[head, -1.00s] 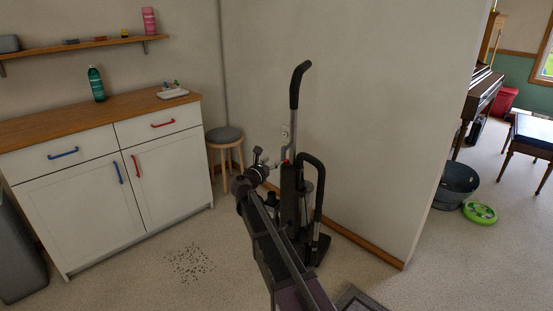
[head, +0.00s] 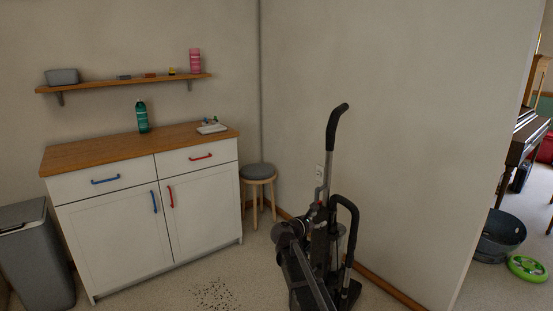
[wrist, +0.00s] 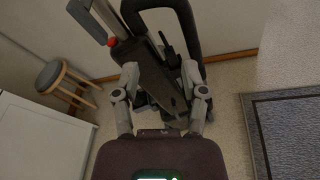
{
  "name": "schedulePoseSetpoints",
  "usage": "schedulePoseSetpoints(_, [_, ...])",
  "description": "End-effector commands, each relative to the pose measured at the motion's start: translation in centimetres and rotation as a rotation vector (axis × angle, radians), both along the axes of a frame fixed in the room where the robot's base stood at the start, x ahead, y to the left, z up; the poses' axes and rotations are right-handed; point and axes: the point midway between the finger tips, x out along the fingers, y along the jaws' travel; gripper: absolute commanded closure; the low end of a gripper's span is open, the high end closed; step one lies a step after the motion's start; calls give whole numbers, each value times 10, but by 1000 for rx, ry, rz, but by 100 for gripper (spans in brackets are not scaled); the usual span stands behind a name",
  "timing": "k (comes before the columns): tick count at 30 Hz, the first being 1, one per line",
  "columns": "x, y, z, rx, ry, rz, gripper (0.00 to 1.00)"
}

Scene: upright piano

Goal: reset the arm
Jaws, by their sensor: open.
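My gripper (wrist: 160,72) is open in the wrist view, with its two grey fingers spread apart. A black and grey upright vacuum cleaner (wrist: 160,20) fills the view beyond and between the fingers, and I cannot tell whether they touch it. In the head view the vacuum cleaner (head: 338,130) stands upright against the wall, right of centre. My arm (head: 305,275) reaches up in front of its lower part, and the gripper there blends into the dark cleaner.
A white cabinet (head: 110,235) with a wooden top stands left, beside a grey bin (head: 36,255). A stool (head: 257,172) stands in the corner. Dark debris (head: 215,295) lies on the floor. A metal tub (head: 500,238) and green disc (head: 528,268) are right. A grey rug (wrist: 285,130) lies right.

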Motion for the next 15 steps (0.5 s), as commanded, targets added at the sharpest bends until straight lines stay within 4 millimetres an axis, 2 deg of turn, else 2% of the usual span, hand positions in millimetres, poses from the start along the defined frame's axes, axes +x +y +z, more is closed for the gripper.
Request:
schedulePoseSetpoints(1, [-18,-12,-9,91,-20,-45,44])
schedulePoseSetpoints(6, [-67,-40,-44,422,-102,-232,44])
schedulePoseSetpoints(9, [-97,-52,-64,606,-149,-359,44])
schedulePoseSetpoints(15, [-158,-61,-101,942,-231,-645,44])
